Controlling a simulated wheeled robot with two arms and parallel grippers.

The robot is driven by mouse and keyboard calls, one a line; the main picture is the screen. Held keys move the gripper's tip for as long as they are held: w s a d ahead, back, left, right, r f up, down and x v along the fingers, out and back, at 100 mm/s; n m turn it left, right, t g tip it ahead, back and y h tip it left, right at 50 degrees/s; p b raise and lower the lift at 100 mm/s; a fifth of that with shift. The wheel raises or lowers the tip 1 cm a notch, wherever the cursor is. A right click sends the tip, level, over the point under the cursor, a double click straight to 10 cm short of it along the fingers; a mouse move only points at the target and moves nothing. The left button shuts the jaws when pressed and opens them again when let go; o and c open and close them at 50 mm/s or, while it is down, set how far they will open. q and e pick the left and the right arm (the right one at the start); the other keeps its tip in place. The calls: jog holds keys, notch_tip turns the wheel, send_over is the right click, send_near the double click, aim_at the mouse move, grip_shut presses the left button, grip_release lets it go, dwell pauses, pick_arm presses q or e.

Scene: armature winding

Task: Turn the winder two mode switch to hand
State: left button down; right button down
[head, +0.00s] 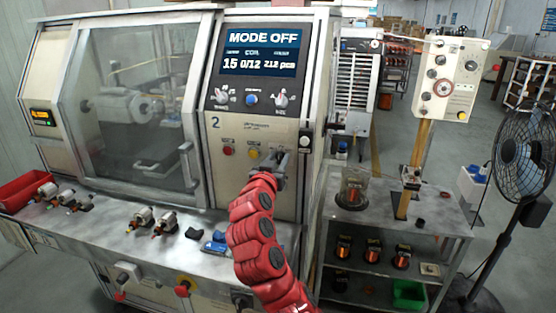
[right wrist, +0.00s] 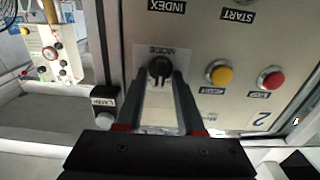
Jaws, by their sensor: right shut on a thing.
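Winder two (head: 250,190) stands in the head view, marked with a 2, and its screen (head: 263,52) reads MODE OFF. Its mode switch, a small black knob (right wrist: 158,69), sits beside the MODE label in the right wrist view, which shows the panel upside down. My right gripper (head: 278,158) reaches the lower panel; its fingers in the right wrist view (right wrist: 160,85) are shut on the knob, one on each side. In the head view the gripper hides the knob. My left gripper is not in view.
Yellow (right wrist: 221,75) and red (right wrist: 271,80) buttons are beside the switch. Wound armatures (head: 152,220) lie on the bench ledge below. A shelf cart (head: 385,225) and a fan (head: 525,150) stand at right.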

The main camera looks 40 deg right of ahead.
jog(key=shift+w+n+b, duration=0.1)
jog(key=shift+n+b, duration=0.2)
jog(key=shift+n, duration=0.7)
jog(key=shift+a+n, duration=0.1)
jog(key=shift+n, duration=0.7)
jog(key=shift+r+n, duration=0.1)
jog(key=shift+n, duration=1.1)
jog(key=shift+w+a+n+p, duration=0.1)
jog(key=shift+n+p, duration=0.4)
jog(key=shift+n, duration=0.9)
jog(key=c, duration=0.9)
grip_release()
